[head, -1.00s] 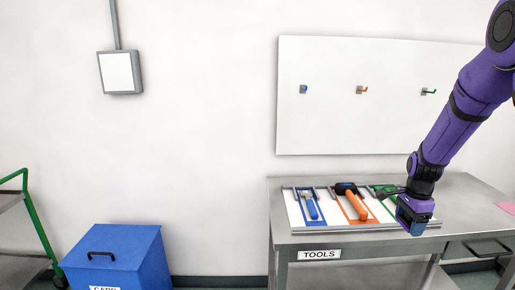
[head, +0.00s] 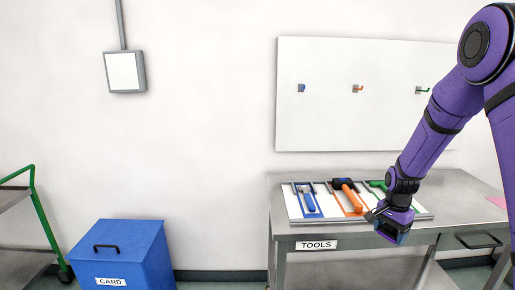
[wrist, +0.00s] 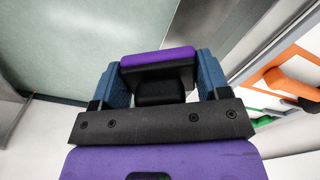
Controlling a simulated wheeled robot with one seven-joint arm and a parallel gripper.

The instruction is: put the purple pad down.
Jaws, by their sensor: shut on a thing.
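The purple pad (wrist: 158,58) shows in the wrist view as a purple strip on a dark block, held between the blue fingers of my gripper (wrist: 163,74). My gripper is shut on it. In the head view my gripper (head: 391,231) points downward just off the front edge of the steel tool table (head: 455,210), right of the TOOLS label. The pad cannot be made out clearly there. The wrist view shows green-grey floor beyond the pad.
A tool tray (head: 292,205) with blue, orange and green tools lies on the table, close to my gripper. A blue CARD bin (head: 125,250) stands to the left, with a green-railed cart (head: 40,215) beyond it. Pegs hang on the wall board (head: 330,120).

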